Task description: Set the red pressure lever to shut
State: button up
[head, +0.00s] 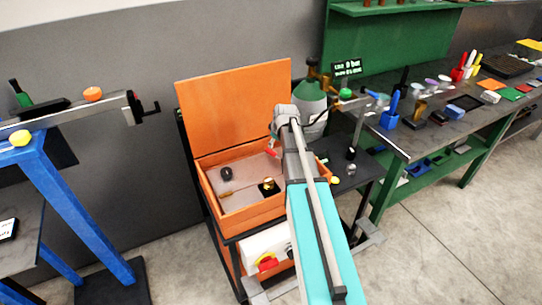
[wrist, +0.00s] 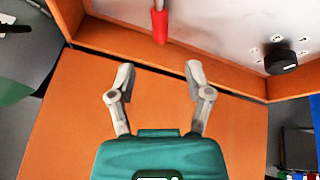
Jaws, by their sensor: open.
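The red pressure lever (wrist: 159,25) shows at the top of the wrist view as a red grip on a grey shaft, over a pale panel inside an orange box. In the head view a small red tip (head: 271,152) shows just below my gripper (head: 277,136); it looks like the same lever. In the wrist view my gripper (wrist: 159,72) is open and empty. The lever lies beyond the fingertips, roughly in line with the gap between them, and apart from them. Its pivot is out of the wrist view, and my arm hides part of the box in the head view.
The orange box (head: 240,221) has its lid (head: 235,98) raised behind it. A black knob (head: 226,173) sits on the panel; it also shows in the wrist view (wrist: 281,58). A gas cylinder (head: 311,103) stands right of the lid. A cluttered bench (head: 440,135) is farther right.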

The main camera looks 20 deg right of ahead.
aim_at(271, 152)
jog(key=shift+b+x, duration=4)
jog(key=shift+x, duration=0.75)
grip_shut()
